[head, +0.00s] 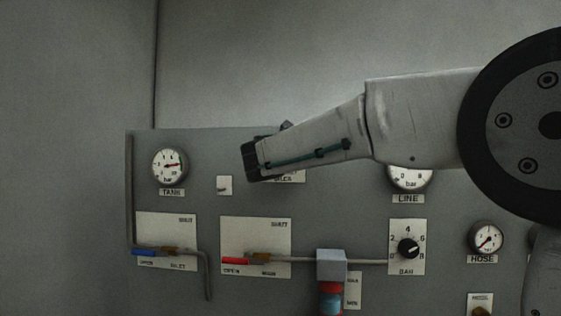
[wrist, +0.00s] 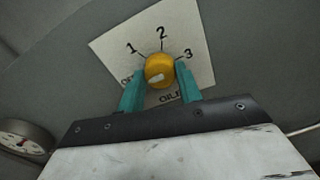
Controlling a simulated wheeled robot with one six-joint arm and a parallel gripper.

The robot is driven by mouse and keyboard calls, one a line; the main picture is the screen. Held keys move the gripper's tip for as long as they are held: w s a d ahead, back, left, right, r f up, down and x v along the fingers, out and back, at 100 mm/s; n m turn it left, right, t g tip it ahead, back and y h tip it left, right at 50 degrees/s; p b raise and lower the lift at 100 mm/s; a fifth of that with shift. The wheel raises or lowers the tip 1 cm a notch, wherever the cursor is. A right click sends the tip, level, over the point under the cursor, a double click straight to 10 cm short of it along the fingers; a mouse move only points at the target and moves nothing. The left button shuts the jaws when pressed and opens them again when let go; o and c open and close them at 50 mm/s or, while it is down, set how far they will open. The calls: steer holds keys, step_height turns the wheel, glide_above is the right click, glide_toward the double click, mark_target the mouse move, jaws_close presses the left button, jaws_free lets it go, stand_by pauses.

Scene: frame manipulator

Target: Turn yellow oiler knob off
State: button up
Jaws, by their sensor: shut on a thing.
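The yellow oiler knob (wrist: 160,70) shows in the wrist view on a white label plate (wrist: 118,43) marked 1, 2 and 3, with partly covered lettering below. A pale mark on the knob lies at its lower left side, toward the covered lettering at the left. My gripper (wrist: 160,76) has its two teal fingers on either side of the knob and is shut on it. In the head view my gripper (head: 250,160) reaches the upper part of the grey panel, and the knob is hidden behind it.
The grey panel (head: 200,205) carries a tank gauge (head: 170,166), a line gauge (head: 411,178) partly behind my arm, and a hose gauge (head: 486,238). Below are a blue lever (head: 145,253), a red lever (head: 236,261) and a black bar knob (head: 408,248). Pipes run along the panel.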

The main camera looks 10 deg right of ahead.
steer(key=shift+f, duration=0.15)
steer(key=o, duration=1)
steer(key=v, duration=0.8)
